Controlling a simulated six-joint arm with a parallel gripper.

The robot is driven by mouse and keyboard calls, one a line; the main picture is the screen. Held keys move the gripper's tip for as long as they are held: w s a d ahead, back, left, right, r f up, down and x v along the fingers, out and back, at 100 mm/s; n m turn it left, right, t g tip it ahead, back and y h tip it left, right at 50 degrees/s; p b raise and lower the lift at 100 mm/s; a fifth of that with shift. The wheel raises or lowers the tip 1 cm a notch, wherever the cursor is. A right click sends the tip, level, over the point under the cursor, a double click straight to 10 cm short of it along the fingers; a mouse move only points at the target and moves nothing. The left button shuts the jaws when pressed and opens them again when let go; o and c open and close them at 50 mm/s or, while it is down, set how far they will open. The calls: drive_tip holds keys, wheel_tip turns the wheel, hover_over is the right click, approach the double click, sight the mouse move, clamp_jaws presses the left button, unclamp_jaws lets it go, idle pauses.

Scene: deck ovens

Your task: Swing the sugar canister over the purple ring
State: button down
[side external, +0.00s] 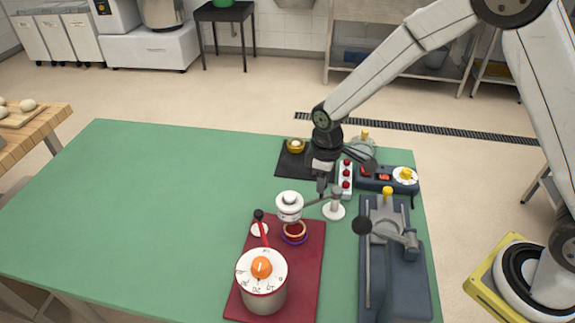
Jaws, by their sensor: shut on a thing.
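The sugar canister appears to be the white round pot (289,204) at the left end of a thin grey swing arm (316,201). That arm runs to an upright post on a white round base (334,211). The purple ring (293,241) lies on the dark red board, with a tan and red round thing over it. In the picture the pot is just above and slightly left of the ring; its exact height and alignment cannot be told. My gripper (322,188) points down and is shut on the swing arm, between pot and post. Its fingertips are small here.
A dark lever machine (395,270) and a control box (380,180) stand at right. The green table's left (130,210) is clear.

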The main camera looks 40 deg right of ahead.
drive_tip(key=shift+s+n, duration=0.4)
drive_tip(key=shift+n, duration=0.6)
drive_tip(key=shift+c, duration=2)
unclamp_jaws()
drive_tip(key=shift+r, duration=3.95)
drive_tip(key=shift+s, duration=0.1)
